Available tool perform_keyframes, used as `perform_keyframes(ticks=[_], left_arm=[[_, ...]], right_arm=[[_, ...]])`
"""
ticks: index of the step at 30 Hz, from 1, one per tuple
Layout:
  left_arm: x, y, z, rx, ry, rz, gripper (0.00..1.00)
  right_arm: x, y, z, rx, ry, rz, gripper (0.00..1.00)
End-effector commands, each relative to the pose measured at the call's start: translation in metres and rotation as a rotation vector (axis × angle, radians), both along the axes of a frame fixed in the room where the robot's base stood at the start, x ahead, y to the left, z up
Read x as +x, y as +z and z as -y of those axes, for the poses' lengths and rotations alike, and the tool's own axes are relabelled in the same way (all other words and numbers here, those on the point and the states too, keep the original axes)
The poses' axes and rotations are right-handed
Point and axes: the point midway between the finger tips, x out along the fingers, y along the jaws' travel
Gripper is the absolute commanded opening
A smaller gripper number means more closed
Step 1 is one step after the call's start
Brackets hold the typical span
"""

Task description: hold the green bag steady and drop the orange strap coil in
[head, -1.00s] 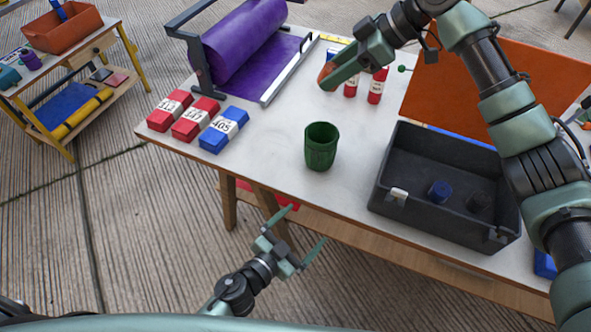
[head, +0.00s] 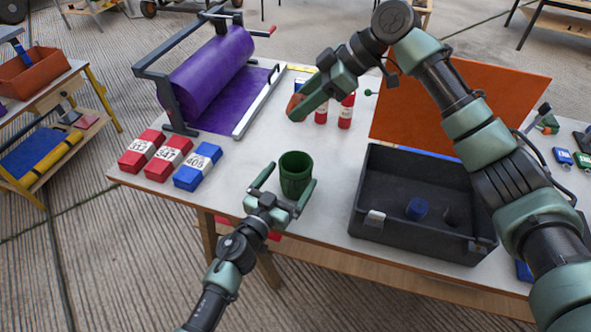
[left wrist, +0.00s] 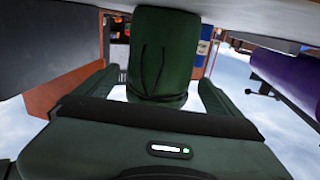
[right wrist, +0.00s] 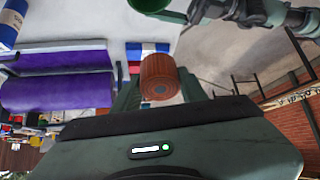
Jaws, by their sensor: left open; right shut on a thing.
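The green bag (head: 296,172) stands upright and open-topped near the table's front edge. It also shows in the left wrist view (left wrist: 162,50), with dark cords on its side. My left gripper (head: 284,190) is open, with one finger on each side of the bag. I cannot tell whether the fingers touch it. My right gripper (head: 298,108) is above the table behind the bag, shut on the orange strap coil (right wrist: 160,78). In the head view the coil (head: 295,102) shows only as a small orange patch at the fingertips.
Red and blue labelled blocks (head: 197,166) lie to the left. A purple roll (head: 205,75) on a frame and red bottles (head: 345,112) are behind.

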Motion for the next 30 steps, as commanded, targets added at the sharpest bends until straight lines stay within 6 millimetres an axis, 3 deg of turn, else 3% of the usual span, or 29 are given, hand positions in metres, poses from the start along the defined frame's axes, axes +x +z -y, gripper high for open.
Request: perform_keyframes(ticks=[7,19,20,28,30], left_arm=[[0.029,0.0,0.016,-0.002,0.0,-0.001,0.97],[0.035,0.0,0.019,-0.001,-0.002,-0.001,0.97],[0.034,0.0,0.019,-0.001,-0.002,-0.001,0.91],[0.034,0.0,0.019,0.0,-0.001,-0.001,0.16],[0.034,0.0,0.019,0.0,-0.001,-0.001,0.14]], right_arm=[[0.0,0.0,0.0,0.001,0.0,0.0,0.0],[0.0,0.0,0.0,0.001,0.0,0.0,0.0],[0.0,0.0,0.0,0.001,0.0,0.0,0.0],[0.0,0.0,0.0,0.001,0.0,0.0,0.0],[0.0,0.0,0.0,0.001,0.0,0.0,0.0]])
